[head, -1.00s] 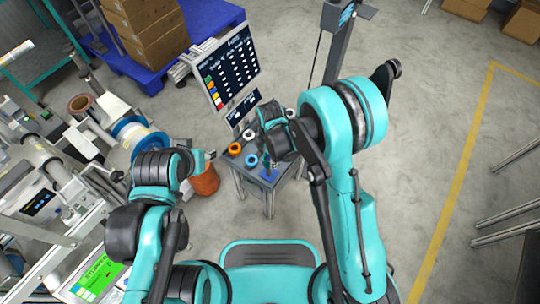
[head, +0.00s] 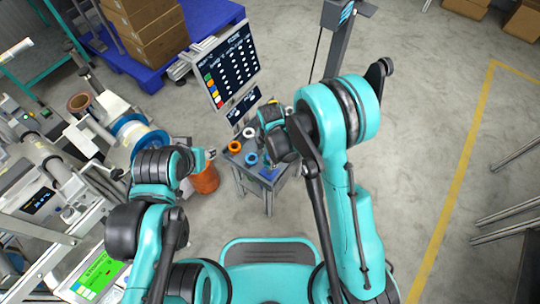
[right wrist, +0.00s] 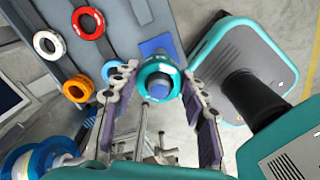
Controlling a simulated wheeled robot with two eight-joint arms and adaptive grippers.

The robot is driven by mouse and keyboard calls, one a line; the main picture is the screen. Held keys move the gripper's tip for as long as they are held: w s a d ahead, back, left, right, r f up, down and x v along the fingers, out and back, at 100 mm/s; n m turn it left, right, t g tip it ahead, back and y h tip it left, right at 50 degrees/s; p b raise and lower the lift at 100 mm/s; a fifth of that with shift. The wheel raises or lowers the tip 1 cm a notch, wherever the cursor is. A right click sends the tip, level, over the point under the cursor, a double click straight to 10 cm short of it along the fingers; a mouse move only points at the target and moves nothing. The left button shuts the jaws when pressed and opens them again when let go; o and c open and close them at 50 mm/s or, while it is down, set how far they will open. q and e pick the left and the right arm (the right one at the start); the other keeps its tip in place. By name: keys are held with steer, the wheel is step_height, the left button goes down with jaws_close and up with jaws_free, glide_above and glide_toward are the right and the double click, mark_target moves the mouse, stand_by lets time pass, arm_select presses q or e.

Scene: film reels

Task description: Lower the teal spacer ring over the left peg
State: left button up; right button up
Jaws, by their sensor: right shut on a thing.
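The teal spacer ring (right wrist: 143,75) is between the fingertips of my right gripper (right wrist: 163,82) in the right wrist view. The gripper is shut on it. A blue round part (right wrist: 159,88) shows through the ring's opening, and a blue block (right wrist: 153,46) shows just past its rim. I cannot tell whether the ring is around a peg or only above it. In the head view, my right gripper (head: 275,157) is over the small grey table, and the ring is hidden. My left gripper (head: 209,154) is left of the table, too small to judge its fingers.
The grey table (right wrist: 125,20) carries a red ring (right wrist: 76,22), a white ring (right wrist: 37,43), an orange ring (right wrist: 67,89) and a blue ring (right wrist: 104,72). A screen (head: 232,65) stands behind it. An orange bin (head: 205,180) is on the floor at left.

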steer(key=shift+f, duration=0.65)
steer(key=shift+f, duration=0.15)
steer(key=o, duration=1.3)
step_height(320, 180, up, 12)
